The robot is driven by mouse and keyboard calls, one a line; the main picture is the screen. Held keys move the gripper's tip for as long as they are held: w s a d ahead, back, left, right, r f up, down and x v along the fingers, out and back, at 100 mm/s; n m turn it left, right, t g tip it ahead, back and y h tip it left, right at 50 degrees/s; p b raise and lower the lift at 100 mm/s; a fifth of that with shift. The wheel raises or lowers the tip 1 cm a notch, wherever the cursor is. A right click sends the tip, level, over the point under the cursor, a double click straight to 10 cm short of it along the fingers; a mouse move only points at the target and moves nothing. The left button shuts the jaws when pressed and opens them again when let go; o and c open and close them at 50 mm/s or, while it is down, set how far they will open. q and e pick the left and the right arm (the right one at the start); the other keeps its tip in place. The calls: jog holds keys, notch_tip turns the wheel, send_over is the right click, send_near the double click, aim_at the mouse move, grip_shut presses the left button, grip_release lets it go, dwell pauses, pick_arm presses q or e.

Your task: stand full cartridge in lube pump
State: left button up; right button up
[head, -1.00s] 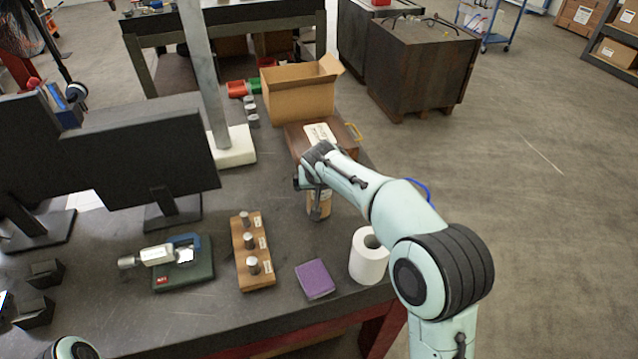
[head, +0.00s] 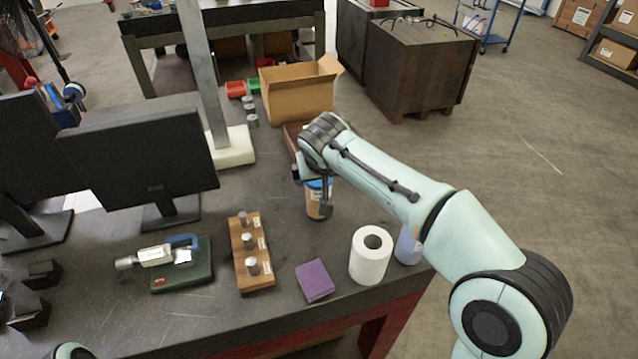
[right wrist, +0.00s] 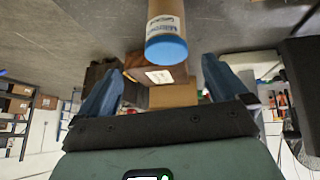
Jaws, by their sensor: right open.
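A brown cartridge with a blue cap (head: 313,206) stands upright on the dark workbench (head: 205,318), partly hidden behind my right gripper. In the right wrist view the cartridge (right wrist: 166,28) shows its blue end towards the camera, lying between the directions of the two fingers. My right gripper (head: 312,187) is at the cartridge's upper part. Its two blue fingers (right wrist: 160,66) are spread apart, with no visible contact on the cartridge. I cannot make out a lube pump for certain. Only a bit of my left arm shows at the bottom left; its gripper is out of view.
A white paper roll (head: 369,262), a purple block (head: 315,281) and a translucent container (head: 408,246) stand near the front edge. A wooden block with pegs (head: 253,274) and a micrometer on a green base (head: 182,276) are left. An open cardboard box (head: 300,97) stands behind.

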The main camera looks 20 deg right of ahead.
notch_tip(320, 180, down, 3)
jog(key=s+d+n+t+h, duration=0.1)
jog(key=s+d+n+h, duration=0.1)
jog(key=n, duration=0.8)
jog(key=n+t+b, duration=0.2)
jog(key=n+t, duration=0.3)
jog(key=n, duration=2)
send_near(318, 182)
jog(key=f, duration=0.2)
jog(key=shift+y, duration=0.4)
jog(key=x, duration=0.6)
jog(key=shift+w+d+r, duration=0.1)
jog(key=shift+w+d, duration=0.25)
jog(key=shift+d, duration=0.15)
jog(key=p+x, duration=0.1)
jog(key=x, duration=0.4)
jog(key=shift+w+r, duration=0.1)
jog(key=shift+w, duration=0.2)
pick_arm(q)
jog(key=shift+s+f, duration=0.6)
jog(key=shift+f, duration=0.15)
pick_arm(e)
jog(key=shift+s+t, duration=0.15)
jog(key=shift+t, duration=0.15)
jog(key=c, duration=1.4)
jog(key=shift+r, duration=0.2)
jog(key=shift+c, duration=0.5)
